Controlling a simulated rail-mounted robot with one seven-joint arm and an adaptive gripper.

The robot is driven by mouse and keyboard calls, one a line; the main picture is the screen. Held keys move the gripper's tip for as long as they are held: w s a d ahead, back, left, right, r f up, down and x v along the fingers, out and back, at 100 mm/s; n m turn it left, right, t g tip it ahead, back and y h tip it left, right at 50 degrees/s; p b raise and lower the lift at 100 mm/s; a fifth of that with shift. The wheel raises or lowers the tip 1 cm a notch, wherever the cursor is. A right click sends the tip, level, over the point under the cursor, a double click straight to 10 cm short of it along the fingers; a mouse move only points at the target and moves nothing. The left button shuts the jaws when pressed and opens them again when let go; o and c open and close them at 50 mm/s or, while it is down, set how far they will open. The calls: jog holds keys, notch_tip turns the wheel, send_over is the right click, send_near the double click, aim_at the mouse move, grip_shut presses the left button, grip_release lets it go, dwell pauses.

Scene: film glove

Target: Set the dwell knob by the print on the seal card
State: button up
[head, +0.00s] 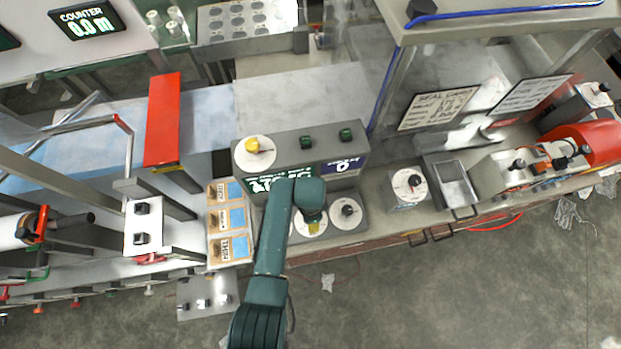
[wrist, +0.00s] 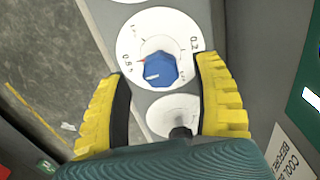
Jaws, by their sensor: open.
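The seal card (head: 437,108) is a white printed sheet at upper right in the head view; its heading reads SEAL CARD, but its smaller lines are not legible. In the wrist view a blue knob (wrist: 160,70) sits on a white dial (wrist: 143,30) with printed figures, one reading 0.2. A white mark on the knob points to the lower left. I take this for the dwell knob; no name shows on it. My gripper (wrist: 160,74) is open, with its yellow fingertips on either side of the knob, apparently apart from it. In the head view my gripper (head: 313,228) hides the knob.
A second dial with a dark knob (wrist: 180,133) lies close beside, also at right in the head view (head: 347,211). Another dial (head: 409,184) stands right, beside a metal tray (head: 453,184).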

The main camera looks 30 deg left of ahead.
notch_tip(320, 180, up, 10)
dwell(0.6)
